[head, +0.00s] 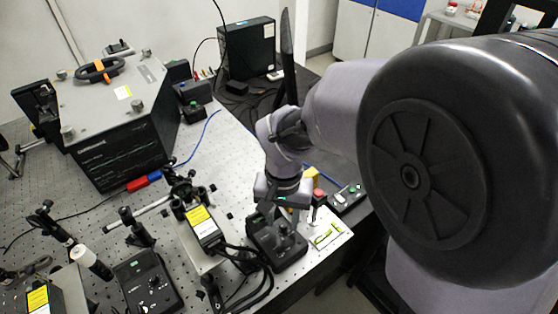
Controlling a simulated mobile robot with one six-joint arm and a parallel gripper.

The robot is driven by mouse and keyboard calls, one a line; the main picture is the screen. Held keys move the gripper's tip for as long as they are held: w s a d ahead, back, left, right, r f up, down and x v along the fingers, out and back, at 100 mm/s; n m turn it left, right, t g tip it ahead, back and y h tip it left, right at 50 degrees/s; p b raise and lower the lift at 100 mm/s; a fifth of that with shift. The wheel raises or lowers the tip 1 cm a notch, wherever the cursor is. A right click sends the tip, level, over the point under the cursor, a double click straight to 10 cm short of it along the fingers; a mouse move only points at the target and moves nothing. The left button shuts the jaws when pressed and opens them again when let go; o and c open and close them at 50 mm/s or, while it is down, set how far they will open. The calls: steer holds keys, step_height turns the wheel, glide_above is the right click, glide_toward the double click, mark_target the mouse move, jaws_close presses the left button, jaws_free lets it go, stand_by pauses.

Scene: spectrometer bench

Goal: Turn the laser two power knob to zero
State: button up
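A black control box (270,251) with a dark knob on top sits near the bench's front right edge. My gripper (283,216) points down just above this box, over its knob. The fingertips are small and dark against the box, so I cannot tell whether they touch the knob or are open or shut. A second black control box (148,284) with small knobs lies further left on the bench. I cannot read labels that tell which box belongs to laser two.
A black laser module with a yellow label (203,226) and thick cables stands just left of my gripper. A red button (319,194) and a white card (331,233) are to the right. A large grey-topped instrument (117,115) fills the back left. Optical posts crowd the front left.

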steer(key=shift+f, duration=0.8)
steer(key=shift+c, duration=0.2)
jaws_close()
steer(key=shift+r+n, duration=0.1)
steer(key=shift+n, duration=0.2)
steer(key=shift+n+p, duration=0.85)
steer(key=shift+n, duration=0.35)
steer(key=shift+n+p, duration=0.75)
steer(key=shift+n, duration=1.05)
